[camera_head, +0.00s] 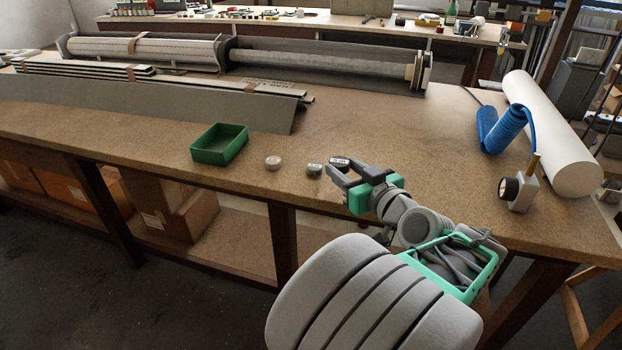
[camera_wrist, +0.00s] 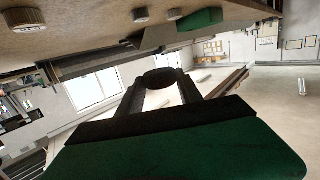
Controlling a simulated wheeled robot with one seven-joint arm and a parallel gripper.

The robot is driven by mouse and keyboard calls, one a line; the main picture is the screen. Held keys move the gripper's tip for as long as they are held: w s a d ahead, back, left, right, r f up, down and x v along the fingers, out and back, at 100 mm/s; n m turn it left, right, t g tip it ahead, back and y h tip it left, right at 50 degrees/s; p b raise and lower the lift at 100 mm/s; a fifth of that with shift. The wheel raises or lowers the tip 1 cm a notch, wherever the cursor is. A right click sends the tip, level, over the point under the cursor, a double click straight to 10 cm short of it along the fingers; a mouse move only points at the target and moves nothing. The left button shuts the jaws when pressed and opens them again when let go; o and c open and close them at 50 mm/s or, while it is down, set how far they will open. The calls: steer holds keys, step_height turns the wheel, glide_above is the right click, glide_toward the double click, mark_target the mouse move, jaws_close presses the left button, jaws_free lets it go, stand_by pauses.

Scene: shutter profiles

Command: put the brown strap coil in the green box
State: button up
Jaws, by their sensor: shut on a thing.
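My gripper (camera_head: 340,172) is over the front part of the workbench, to the right of the green box. It is shut on a dark, round strap coil (camera_head: 339,161) with a pale label. In the wrist view the dark coil (camera_wrist: 160,77) sits between the two fingertips. It looks nearly black, and I cannot tell for sure that it is brown. The open green box (camera_head: 219,145) stands on the bench to the left, and I see nothing in it. It also shows at the top of the wrist view (camera_wrist: 201,19).
A pale coil (camera_head: 273,162) and a grey labelled coil (camera_head: 314,169) lie between the box and my gripper. Long profiles (camera_head: 150,80) lie behind the box. A blue hose (camera_head: 502,128), a gauge (camera_head: 516,190) and a white roll (camera_head: 555,135) are at the right.

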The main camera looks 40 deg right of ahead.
steer(key=s+d+m+h, duration=0.1)
steer(key=s+d, duration=0.2)
steer(key=s, duration=0.1)
steer(key=w+d+f, duration=0.2)
steer(key=w+f, duration=0.1)
steer(key=w, duration=0.1)
steer(key=w+d+f, duration=0.5)
steer(key=w+f, duration=0.1)
steer(key=w, duration=0.1)
steer(key=shift+w+d+f, duration=0.15)
steer(key=shift+w+f, duration=0.2)
steer(key=shift+w+f+b, duration=0.1)
steer(key=shift+f+b, duration=0.35)
steer(key=shift+f, duration=1.4)
steer(key=o, duration=1.4)
steer(key=shift+r, duration=0.1)
steer(key=shift+c, duration=0.2)
